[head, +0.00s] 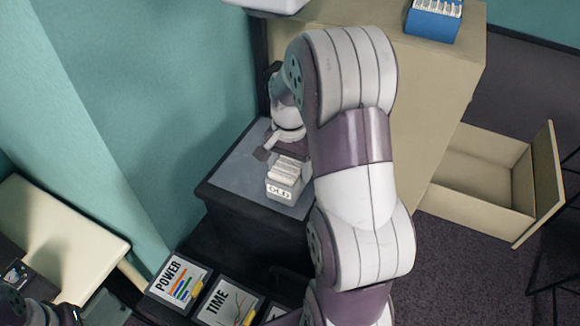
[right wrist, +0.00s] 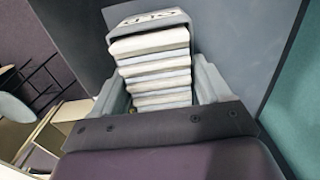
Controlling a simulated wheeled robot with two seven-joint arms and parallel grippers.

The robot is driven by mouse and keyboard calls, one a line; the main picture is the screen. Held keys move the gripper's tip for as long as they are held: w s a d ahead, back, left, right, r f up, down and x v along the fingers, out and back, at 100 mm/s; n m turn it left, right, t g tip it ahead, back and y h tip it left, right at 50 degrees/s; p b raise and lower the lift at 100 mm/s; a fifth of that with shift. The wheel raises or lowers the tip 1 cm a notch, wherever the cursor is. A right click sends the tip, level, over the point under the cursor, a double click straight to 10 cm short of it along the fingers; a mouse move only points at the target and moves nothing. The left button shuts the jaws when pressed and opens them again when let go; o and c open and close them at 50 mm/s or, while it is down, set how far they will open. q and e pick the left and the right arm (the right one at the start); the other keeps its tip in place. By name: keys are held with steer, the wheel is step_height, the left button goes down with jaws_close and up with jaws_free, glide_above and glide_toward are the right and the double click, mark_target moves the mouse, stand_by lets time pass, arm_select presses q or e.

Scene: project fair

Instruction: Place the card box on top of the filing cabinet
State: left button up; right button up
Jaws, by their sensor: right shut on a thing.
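A small grey card box (head: 281,190) with a lettered front and a row of white cards is at the dark table in the middle of the head view. My right gripper (head: 275,152) is shut on it from behind. In the right wrist view the card box (right wrist: 149,18) sits between the two grey fingers. I cannot tell whether its base touches the tabletop. The beige filing cabinet (head: 428,120) stands to the right, partly hidden by my right arm, with a drawer pulled out. My left gripper is not in view; only part of my left arm shows at bottom left.
A blue box of cards (head: 432,24) stands on the cabinet's top. The open drawer (head: 478,185) sticks out low at right. The dark table (head: 238,172) is against the teal wall. POWER (head: 176,285) and TIME (head: 226,305) panels are in front. A cream tabletop (head: 60,240) is at left.

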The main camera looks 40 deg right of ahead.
steer(key=shift+f, duration=0.45)
steer(key=shift+w+f, duration=0.15)
steer(key=shift+f, duration=0.1)
steer(key=shift+f, duration=0.1)
steer(key=o, duration=1.3)
steer(key=shift+c, duration=0.2)
